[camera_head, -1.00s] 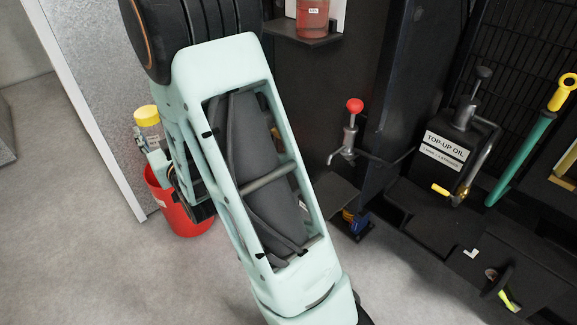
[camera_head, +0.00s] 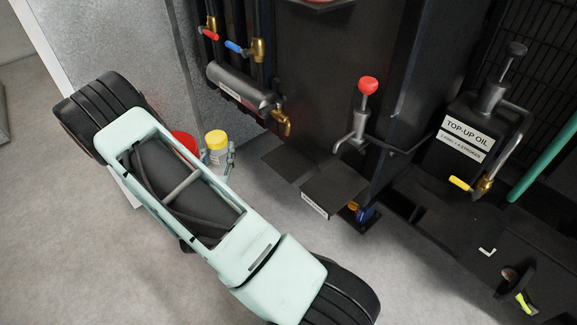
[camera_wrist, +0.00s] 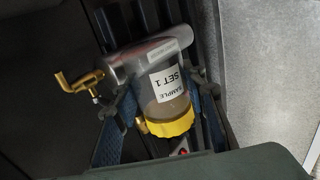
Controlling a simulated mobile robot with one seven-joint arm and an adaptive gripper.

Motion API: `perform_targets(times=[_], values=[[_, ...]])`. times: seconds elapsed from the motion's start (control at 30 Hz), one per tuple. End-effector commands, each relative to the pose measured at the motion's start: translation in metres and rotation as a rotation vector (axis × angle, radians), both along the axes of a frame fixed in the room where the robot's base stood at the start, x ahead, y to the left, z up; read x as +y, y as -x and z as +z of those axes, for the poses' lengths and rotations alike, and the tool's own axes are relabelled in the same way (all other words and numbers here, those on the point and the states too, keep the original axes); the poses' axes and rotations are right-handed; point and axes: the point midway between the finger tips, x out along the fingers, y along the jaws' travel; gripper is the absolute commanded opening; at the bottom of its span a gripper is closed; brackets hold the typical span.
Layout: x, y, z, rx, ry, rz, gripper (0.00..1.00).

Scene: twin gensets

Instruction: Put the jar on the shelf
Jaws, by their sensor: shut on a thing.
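The jar is clear with a yellow lid (camera_head: 215,138) and stands nearly upright in the head view. In the wrist view the jar (camera_wrist: 172,108) shows a white label reading "SAMPLE SET 1", upside down there. My gripper (camera_head: 218,158) is shut on the jar, with a finger on each side; its fingers (camera_wrist: 165,100) also show in the wrist view. A low black shelf plate (camera_head: 333,186) with a white front label is right of the jar, apart from it. Another dark shelf shows only its underside at the top edge (camera_head: 318,4). I cannot tell which shelf is meant.
A grey cylinder (camera_head: 238,88) with a brass tap (camera_head: 284,121) is on the wall above and right of the jar. A red-knobbed hand pump (camera_head: 360,115) stands behind the low shelf. Grey floor lies open in front.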

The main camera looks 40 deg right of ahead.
Motion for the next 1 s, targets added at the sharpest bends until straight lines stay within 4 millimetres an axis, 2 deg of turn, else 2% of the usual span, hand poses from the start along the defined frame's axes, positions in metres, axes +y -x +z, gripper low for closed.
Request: perform_targets(times=[0.03, 0.2, 0.4, 0.5, 0.67, 1.0], values=[[-0.006, 0.011, -0.024, 0.004, 0.004, -0.053, 0.16], [-0.033, 0.057, -0.067, 0.001, 0.002, -0.248, 0.16], [-0.05, 0.1, -0.09, -0.001, 0.0, -0.401, 0.16], [-0.055, 0.111, -0.094, -0.002, -0.001, -0.437, 0.16], [-0.076, 0.107, -0.095, -0.004, -0.002, -0.456, 0.16], [-0.154, 0.068, -0.096, -0.003, -0.003, -0.455, 0.16]])
